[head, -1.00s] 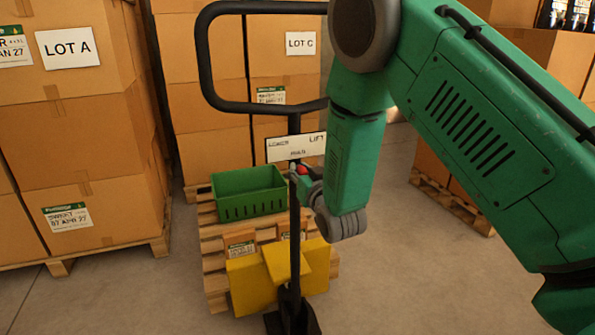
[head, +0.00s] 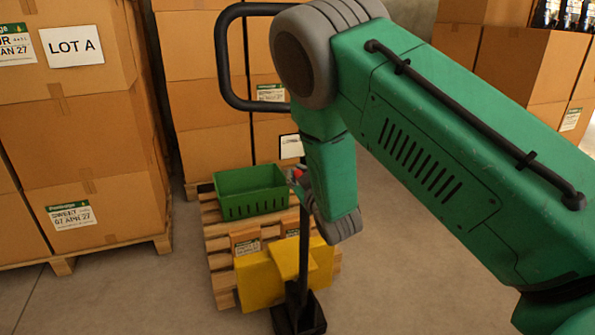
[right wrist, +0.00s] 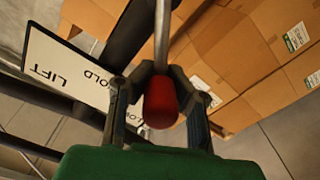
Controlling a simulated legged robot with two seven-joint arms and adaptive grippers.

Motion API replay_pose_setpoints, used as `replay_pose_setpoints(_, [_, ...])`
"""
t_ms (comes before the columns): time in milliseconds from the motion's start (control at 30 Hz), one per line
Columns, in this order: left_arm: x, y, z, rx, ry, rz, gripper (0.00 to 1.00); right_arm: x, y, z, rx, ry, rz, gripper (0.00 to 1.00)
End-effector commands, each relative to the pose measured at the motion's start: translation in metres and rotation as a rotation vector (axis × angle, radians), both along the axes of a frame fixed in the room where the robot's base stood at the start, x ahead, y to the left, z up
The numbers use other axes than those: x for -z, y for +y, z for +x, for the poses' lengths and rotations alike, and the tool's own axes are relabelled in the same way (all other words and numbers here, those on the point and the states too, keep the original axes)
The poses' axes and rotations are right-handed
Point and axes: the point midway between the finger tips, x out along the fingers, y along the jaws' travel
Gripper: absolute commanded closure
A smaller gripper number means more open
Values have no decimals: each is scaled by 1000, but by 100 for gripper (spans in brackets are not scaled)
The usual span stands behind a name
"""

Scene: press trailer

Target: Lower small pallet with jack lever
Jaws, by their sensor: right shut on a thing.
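The pallet jack has a black upright post and loop handle (head: 221,62) and a yellow body (head: 262,282). Its lever ends in a red knob (right wrist: 161,102) on a metal rod in the right wrist view. My right gripper (right wrist: 160,78) is shut on the lever at the red knob; in the head view the right gripper (head: 300,178) is mostly hidden by my arm. A sign plate (right wrist: 72,80) reading LIFT and HOLD is beside it. The small wooden pallet (head: 220,262) sits by the yellow body, carrying a green crate (head: 235,204) and small brown boxes (head: 246,240). My left gripper is out of view.
Tall stacks of cardboard boxes stand at the left (head: 85,135), behind the pallet (head: 205,105), and at the right (head: 525,65). Another pallet (head: 110,248) lies under the left stack. Grey floor (head: 400,255) is open to the right of the jack.

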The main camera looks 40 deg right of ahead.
Motion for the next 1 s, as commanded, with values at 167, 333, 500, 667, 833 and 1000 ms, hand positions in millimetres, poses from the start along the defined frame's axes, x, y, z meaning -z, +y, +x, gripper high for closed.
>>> replay_pose_setpoints(167, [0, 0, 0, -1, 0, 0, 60, 9, 3, -2, -1, 31, -51, 100])
replay_pose_setpoints(333, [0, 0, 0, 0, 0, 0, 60, 10, 4, -2, -3, 35, -74, 100])
replay_pose_setpoints(500, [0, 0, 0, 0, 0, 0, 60, 10, 4, -1, -1, 37, -80, 100])
replay_pose_setpoints(667, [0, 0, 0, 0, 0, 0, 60, 11, 4, -1, -2, 38, -78, 100])
replay_pose_setpoints(833, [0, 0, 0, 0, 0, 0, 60, 10, 4, -1, -2, 35, -78, 57])
replay_pose_setpoints(1000, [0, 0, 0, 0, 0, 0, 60, 7, 4, -1, -1, 28, -80, 57])
